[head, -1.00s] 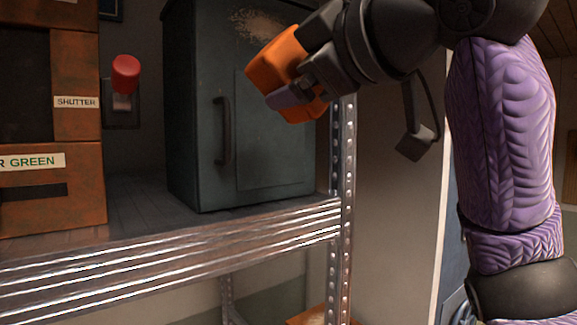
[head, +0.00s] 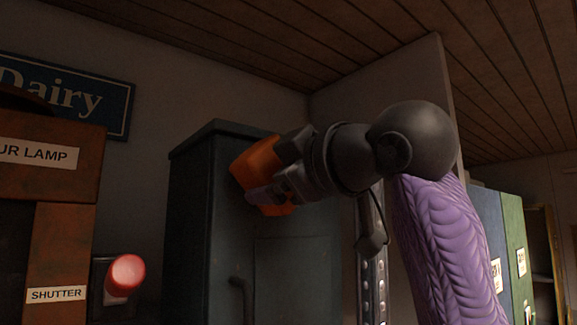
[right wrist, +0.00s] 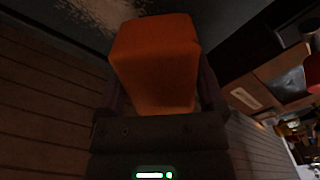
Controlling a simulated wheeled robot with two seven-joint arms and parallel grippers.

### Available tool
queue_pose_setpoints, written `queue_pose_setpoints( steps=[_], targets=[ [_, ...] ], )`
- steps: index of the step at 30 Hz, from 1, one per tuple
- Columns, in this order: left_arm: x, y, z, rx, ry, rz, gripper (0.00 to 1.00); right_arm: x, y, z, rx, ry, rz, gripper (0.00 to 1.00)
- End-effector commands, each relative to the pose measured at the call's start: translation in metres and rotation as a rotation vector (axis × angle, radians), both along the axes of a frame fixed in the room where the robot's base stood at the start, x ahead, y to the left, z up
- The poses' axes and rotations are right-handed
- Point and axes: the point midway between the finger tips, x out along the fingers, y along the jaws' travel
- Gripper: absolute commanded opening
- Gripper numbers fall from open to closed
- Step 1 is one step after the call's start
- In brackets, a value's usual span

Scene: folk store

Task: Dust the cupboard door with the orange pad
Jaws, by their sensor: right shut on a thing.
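The dark grey-green cupboard (head: 203,240) stands in the middle of the head view, with a handle (head: 238,295) on its door low in the picture. My right gripper (head: 278,188) is shut on the orange pad (head: 255,167), in front of the upper part of the door. The pad also shows in the right wrist view (right wrist: 155,65), between the fingers. A pale speckled patch of dust (right wrist: 100,12) shows beyond the pad there. In the head view the pad and gripper cover much of the upper door. I cannot tell whether the pad touches it. My left gripper is out of view.
A metal rack post (head: 372,265) rises right of the cupboard, behind my arm. A red button (head: 126,273) and an orange-brown labelled cabinet (head: 62,245) are at the left. A Dairy sign (head: 75,95) hangs above. Blue and green cabinets (head: 505,240) stand at far right.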

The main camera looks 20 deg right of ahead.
Motion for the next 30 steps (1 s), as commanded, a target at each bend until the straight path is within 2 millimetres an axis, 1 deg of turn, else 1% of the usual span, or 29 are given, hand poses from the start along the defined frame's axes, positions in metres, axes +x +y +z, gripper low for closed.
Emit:
queue_pose_setpoints(
  steps=[14, 30],
  targets=[
    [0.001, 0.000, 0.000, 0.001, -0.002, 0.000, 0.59, 0.000, 0.000, 0.000, 0.000, 0.000, 0.000, 0.40],
    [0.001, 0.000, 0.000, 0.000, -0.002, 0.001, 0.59, 0.010, 0.004, 0.000, 0.000, 0.001, 0.001, 0.40]
  ],
)
